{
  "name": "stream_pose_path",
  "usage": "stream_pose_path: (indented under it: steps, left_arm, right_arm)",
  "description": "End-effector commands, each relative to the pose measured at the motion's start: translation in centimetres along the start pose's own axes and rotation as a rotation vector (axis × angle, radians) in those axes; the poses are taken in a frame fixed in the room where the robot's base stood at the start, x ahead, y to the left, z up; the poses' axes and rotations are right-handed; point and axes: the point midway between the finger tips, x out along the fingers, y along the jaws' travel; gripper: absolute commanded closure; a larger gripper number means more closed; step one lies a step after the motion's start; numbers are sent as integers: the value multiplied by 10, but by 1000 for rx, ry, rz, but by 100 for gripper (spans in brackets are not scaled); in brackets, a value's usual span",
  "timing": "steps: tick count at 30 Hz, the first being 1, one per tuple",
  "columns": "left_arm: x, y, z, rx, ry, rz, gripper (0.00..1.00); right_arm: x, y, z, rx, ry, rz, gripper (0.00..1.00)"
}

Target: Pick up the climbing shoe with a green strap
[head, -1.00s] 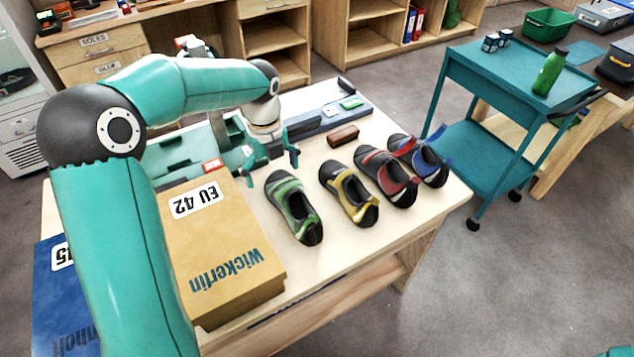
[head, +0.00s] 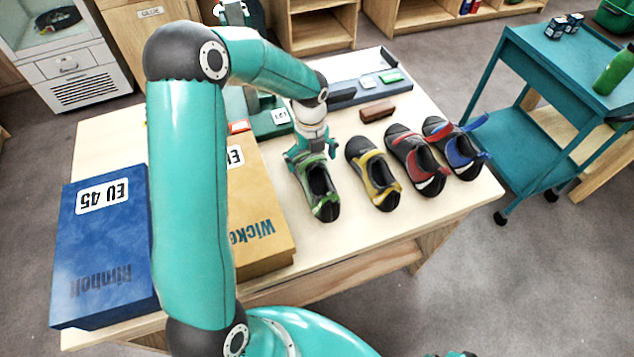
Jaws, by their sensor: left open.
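The climbing shoe with a green strap (head: 322,196) lies on the wooden workbench (head: 345,245), leftmost in a row of shoes. To the right lie a yellow-strapped shoe (head: 378,180), a red-strapped shoe (head: 420,168) and a blue-strapped shoe (head: 460,152). My right gripper is not in view.
A tan shoe box (head: 262,225) stands just left of the green-strapped shoe, and a blue box (head: 105,250) farther left. A brown block (head: 378,111) and a grey-blue tray (head: 352,100) lie behind the shoes. A teal cart (head: 535,75) stands right of the bench.

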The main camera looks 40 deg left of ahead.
Motion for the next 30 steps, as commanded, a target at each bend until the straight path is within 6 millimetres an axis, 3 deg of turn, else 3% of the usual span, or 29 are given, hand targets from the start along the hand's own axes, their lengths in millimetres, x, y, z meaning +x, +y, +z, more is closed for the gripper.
stream_pose_path:
  steps: [5,15,23,24,30]
  left_arm:
    - [11,-1,-1,2,1,1,0]
    - [55,-1,-1,4,1,1,0]
    - [59,-2,0,4,-1,-2,0]
    - [59,-2,0,4,-1,-2,2]
    - [59,-2,-1,4,-1,-2,35]
  right_arm:
    - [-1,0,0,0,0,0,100]
    - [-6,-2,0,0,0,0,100]
    - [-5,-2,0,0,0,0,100]
    - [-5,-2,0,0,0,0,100]
    - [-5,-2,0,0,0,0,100]
